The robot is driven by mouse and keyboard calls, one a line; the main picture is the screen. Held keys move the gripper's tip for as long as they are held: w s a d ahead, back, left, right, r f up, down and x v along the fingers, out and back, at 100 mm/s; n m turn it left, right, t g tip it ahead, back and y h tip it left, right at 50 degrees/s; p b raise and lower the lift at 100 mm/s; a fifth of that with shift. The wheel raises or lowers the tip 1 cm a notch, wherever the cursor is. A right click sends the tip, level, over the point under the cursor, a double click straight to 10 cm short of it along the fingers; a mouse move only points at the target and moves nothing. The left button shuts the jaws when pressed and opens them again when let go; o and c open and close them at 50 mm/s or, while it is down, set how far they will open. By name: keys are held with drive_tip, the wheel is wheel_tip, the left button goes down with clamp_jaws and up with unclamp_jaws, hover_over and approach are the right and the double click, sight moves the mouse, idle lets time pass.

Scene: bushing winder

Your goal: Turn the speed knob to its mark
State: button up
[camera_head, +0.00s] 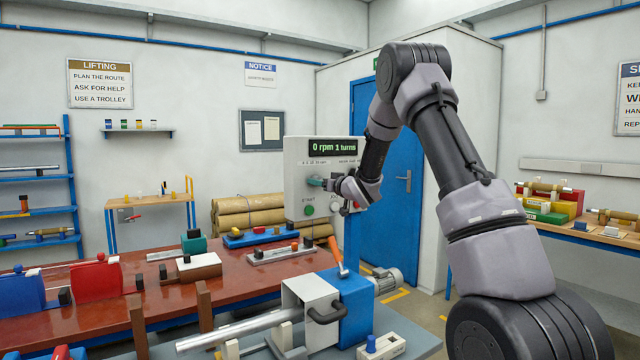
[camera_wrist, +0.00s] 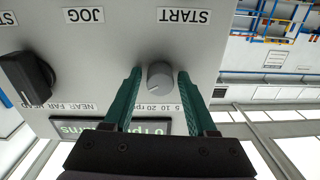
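The speed knob (camera_wrist: 160,76) is a small round grey knob on the light grey control panel (camera_wrist: 115,50), with a "5 10 20 rpm" label beside it. In the wrist view the panel appears upside down. My gripper (camera_wrist: 159,75) has its two teal fingers on either side of the knob, with a small gap showing on each side. A pale pointer line on the knob points toward the label side; its exact mark is hard to read. In the head view my gripper (camera_head: 316,182) is at the panel face and hides the knob. The display (camera_head: 333,146) reads 0 rpm 1 turns.
A black selector knob (camera_wrist: 28,78) labelled NEAR FAR HEAD is beside the speed knob. A green button (camera_head: 309,210) sits below my gripper. The blue winder housing (camera_head: 353,308) and red-brown bench (camera_head: 240,285) stand in front of and left of the panel.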

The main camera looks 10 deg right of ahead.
clamp_jaws()
drive_tip(key=shift+n, duration=0.3)
drive_tip(key=n, duration=1.1)
idle(0.4)
drive_tip(key=shift+o, duration=2.1)
unclamp_jaws()
